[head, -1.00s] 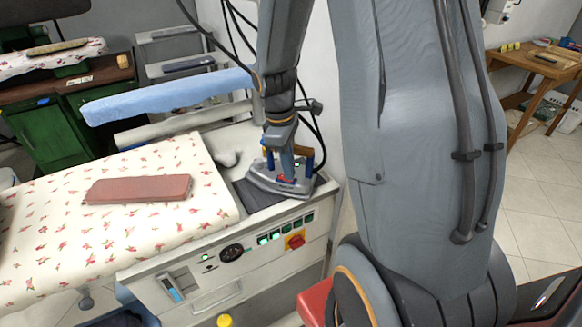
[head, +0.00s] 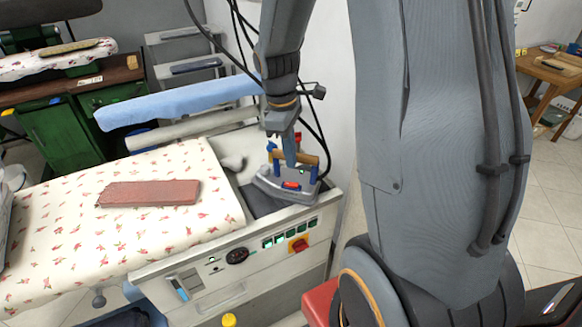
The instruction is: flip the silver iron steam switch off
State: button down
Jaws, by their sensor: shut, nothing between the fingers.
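The silver iron (head: 270,189) rests on a dark pad at the right end of the ironing table. It has a tan handle, blue parts and a small red switch (head: 291,185) on its top. I cannot tell which way the switch is set. My gripper (head: 290,160) points down at the iron's handle, just above and behind the red switch. Its fingers are shut with nothing between them. Part of the handle is hidden behind the fingers, and I cannot tell whether they touch the iron.
The table has a floral cover (head: 70,225) with a reddish-brown block (head: 148,193) on it. A blue padded arm (head: 178,103) is behind. Dark cables hang beside my arm. A wall stands close behind the iron.

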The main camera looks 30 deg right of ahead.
notch_tip(320, 180, up, 7)
jog(key=b, duration=0.1)
send_over(295, 184)
jog(key=w+a, duration=0.1)
jog(key=a, duration=0.1)
jog(key=shift+w+d, duration=0.15)
jog(key=m+b, duration=0.1)
jog(key=m, duration=0.8)
jog(key=m+b, duration=0.1)
jog(key=m, duration=0.7)
jog(key=shift+w+d+r+m+b, duration=0.1)
jog(key=shift+w+r+m+b, duration=0.1)
jog(key=shift+m+b, duration=0.2)
jog(key=shift+f, duration=0.1)
jog(key=f+p, duration=0.1)
jog(key=f, duration=0.3)
jog(key=d+f+p, duration=0.1)
jog(key=f, duration=0.4)
jog(key=s+f+p, duration=0.1)
jog(key=f, duration=0.4)
jog(key=shift+s+d, duration=0.1)
jog(key=shift+d, duration=0.05)
